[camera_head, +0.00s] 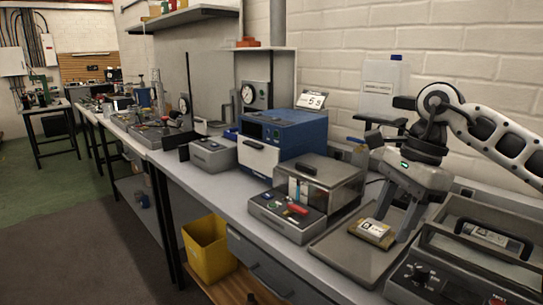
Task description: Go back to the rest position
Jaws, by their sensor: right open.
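My right gripper (397,217) comes in from the right and points down over a flat grey tray (340,252) on the bench. Its two fingers are apart, with nothing seen between them. A small tan block with a pale label (372,232) lies on the tray just left of the fingertips. I cannot tell whether a finger touches it. My left gripper is not in view. No sealed cylinder can be made out clearly.
A machine with a clear lid (318,185) stands left of the tray, and a dark-topped machine (475,255) stands close on its right. A blue box-shaped device (282,138) and a white canister (383,88) are behind. A yellow bin (207,250) sits below the bench.

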